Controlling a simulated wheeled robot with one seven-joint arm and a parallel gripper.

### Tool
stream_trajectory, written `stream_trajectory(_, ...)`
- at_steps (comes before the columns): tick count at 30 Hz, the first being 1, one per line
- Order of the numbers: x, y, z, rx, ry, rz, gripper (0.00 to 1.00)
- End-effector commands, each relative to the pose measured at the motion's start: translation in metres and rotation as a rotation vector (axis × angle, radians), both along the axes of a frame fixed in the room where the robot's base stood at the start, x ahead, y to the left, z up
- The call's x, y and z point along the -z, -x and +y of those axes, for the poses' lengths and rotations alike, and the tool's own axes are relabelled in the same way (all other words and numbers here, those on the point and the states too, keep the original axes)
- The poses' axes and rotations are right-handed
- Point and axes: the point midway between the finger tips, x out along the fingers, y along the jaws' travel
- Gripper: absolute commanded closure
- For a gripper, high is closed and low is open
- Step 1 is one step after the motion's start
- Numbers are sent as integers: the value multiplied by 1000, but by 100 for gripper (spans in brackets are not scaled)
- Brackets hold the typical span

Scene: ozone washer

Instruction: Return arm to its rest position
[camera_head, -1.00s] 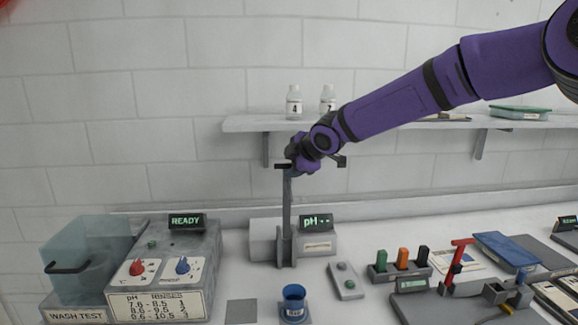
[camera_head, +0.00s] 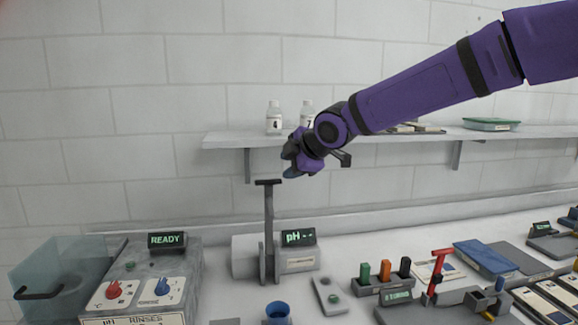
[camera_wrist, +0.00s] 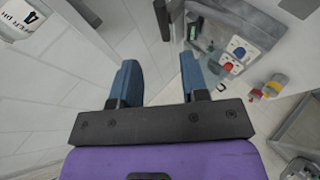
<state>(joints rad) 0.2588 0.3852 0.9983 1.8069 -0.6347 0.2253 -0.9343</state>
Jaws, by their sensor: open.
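My arm, purple, reaches in from the upper right in the head view. My gripper (camera_head: 291,172) is in front of the wall shelf, just above and to the right of the grey post (camera_head: 269,225) with a dark crossbar on top. A small gap shows between them in the picture. The post stands at the pH meter (camera_head: 301,258). In the wrist view my gripper's two blue fingers (camera_wrist: 158,80) are apart with nothing between them. A dark bar (camera_wrist: 162,20), likely the post's crossbar, lies beyond the fingertips.
The wash tester (camera_head: 150,275) reads READY at lower left. A blue cup (camera_head: 277,313), coloured-handled tools (camera_head: 384,270) and a red-handled device (camera_head: 438,270) stand on the bench.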

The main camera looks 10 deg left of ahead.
Motion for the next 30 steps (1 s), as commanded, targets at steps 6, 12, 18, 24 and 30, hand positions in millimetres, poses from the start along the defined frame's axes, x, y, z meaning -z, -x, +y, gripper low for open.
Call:
stream_trajectory(6,0,0,0,2,1,1,59)
stream_trajectory(12,5,14,-23,94,47,45,59)
stream_trajectory(18,9,47,-85,344,102,140,59)
stream_trajectory(24,1,90,-156,633,91,224,59)
stream_trajectory(30,-10,144,-224,928,7,305,59)
